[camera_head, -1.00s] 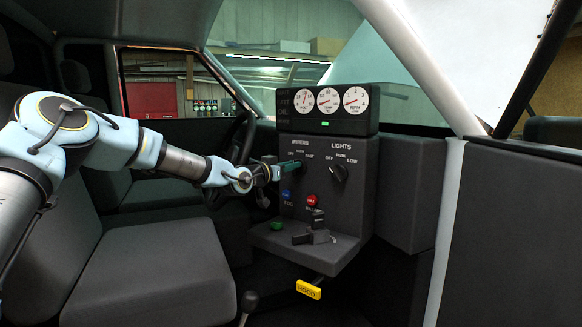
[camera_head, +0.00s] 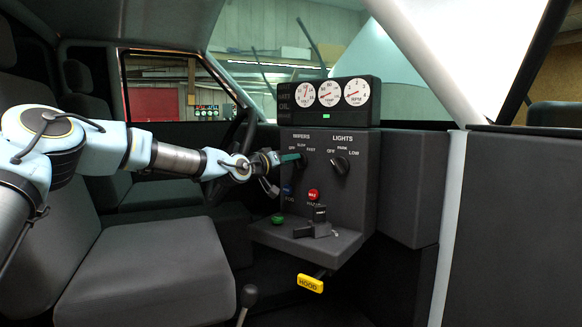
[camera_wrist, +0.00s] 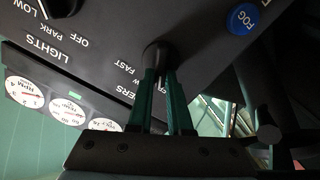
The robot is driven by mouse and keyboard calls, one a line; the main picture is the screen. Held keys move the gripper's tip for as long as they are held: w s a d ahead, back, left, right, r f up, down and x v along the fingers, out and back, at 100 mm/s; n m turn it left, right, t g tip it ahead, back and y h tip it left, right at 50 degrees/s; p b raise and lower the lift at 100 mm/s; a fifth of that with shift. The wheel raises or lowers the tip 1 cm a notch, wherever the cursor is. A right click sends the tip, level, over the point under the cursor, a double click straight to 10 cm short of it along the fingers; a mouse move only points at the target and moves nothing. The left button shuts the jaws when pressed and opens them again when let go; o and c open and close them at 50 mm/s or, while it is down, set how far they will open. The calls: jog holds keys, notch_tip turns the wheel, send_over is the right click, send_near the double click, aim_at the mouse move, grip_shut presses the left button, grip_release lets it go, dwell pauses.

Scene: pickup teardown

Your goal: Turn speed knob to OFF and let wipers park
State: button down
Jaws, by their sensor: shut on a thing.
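The black wiper speed knob (camera_head: 301,161) is on the upper left of the grey control panel (camera_head: 365,205), under the WIPERS label with OFF, SLOW and FAST marks. My gripper (camera_head: 293,158) reaches it from the left. In the wrist view, the green fingers of my gripper (camera_wrist: 162,78) are shut on the knob (camera_wrist: 157,53), one on each side. The fingers partly hide the knob, and I cannot tell which mark it points at. Two dark wiper arms show up across the windshield, one on the right (camera_head: 312,44) and one on the left (camera_head: 261,66).
The LIGHTS knob (camera_head: 340,166) is just right of the wiper knob. Below are a blue FOG button (camera_head: 287,191), a red button (camera_head: 313,194), a green button (camera_head: 277,219), a black lever (camera_head: 318,222) and a yellow HOOD handle (camera_head: 310,283). A steering wheel (camera_head: 240,150) stands behind my arm.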

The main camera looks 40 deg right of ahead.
jog(key=shift+w+f+n+b, duration=0.15)
jog(key=shift+n+b, duration=0.5)
jog(key=shift+n, duration=0.35)
jog(key=c, duration=0.8)
grip_release()
jog(key=shift+c, duration=0.2)
jog(key=s+a+b, duration=0.1)
jog(key=a+b, duration=0.2)
jog(key=a, duration=0.7)
jog(key=shift+s+a+b, duration=0.35)
jog(key=shift+s+b, duration=0.05)
